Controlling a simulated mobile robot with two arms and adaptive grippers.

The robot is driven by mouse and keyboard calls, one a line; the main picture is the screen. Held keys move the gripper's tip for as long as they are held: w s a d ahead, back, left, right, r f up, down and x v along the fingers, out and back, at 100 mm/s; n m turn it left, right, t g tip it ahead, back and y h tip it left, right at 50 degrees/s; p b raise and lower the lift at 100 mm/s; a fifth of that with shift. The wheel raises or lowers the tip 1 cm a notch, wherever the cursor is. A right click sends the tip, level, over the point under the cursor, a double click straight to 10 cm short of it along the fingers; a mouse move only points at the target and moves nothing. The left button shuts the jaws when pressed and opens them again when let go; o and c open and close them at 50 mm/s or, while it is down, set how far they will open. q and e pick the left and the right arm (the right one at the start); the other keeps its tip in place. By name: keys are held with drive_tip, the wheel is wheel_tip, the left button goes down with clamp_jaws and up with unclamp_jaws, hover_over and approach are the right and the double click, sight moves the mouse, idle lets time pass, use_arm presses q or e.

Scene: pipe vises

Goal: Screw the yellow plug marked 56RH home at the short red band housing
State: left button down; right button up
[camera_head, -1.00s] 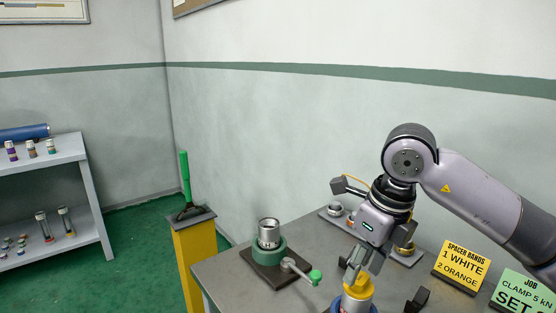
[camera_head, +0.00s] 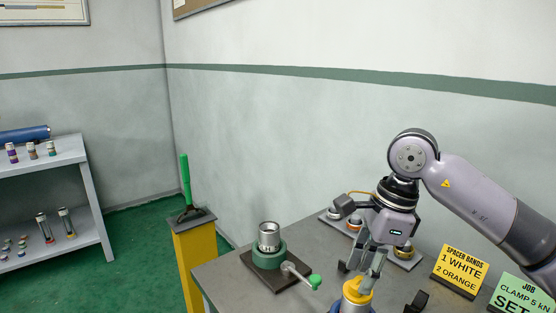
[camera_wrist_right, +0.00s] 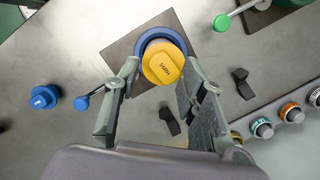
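The yellow plug (camera_head: 358,287) sits at the blue vise (camera_head: 350,306) at the bottom of the head view, its lower part cut off. My right gripper (camera_head: 366,268) points down over the plug. In the right wrist view my right gripper (camera_wrist_right: 162,68) is open, with one finger on each side of the plug and gaps showing. My left gripper is out of view.
A green vise (camera_head: 268,256) holds a metal housing (camera_head: 269,234); its green-knobbed handle (camera_head: 314,281) sticks out. A tray (camera_head: 412,263) with banded parts lies behind my gripper. Signs (camera_head: 461,268) stand at right. A blue cap (camera_wrist_right: 44,97) and black blocks (camera_wrist_right: 243,83) lie near the vise.

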drive_tip(key=n+g+p, duration=0.1)
drive_tip(key=n, duration=0.4)
drive_tip(key=shift+w+d, duration=0.1)
drive_tip(key=shift+n, duration=0.8)
drive_tip(key=shift+n+g, duration=0.3)
drive_tip(key=shift+n, duration=0.4)
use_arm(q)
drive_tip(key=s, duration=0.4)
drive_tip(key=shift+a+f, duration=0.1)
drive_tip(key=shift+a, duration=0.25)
use_arm(e)
drive_tip(key=shift+h, duration=0.3)
drive_tip(key=shift+f, duration=0.45)
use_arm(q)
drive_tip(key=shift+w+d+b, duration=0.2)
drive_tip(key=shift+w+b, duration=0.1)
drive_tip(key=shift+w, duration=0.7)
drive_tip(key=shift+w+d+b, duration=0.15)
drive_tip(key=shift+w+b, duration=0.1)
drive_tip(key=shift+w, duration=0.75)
use_arm(e)
drive_tip(key=shift+f, duration=0.6)
drive_tip(key=shift+w, duration=0.1)
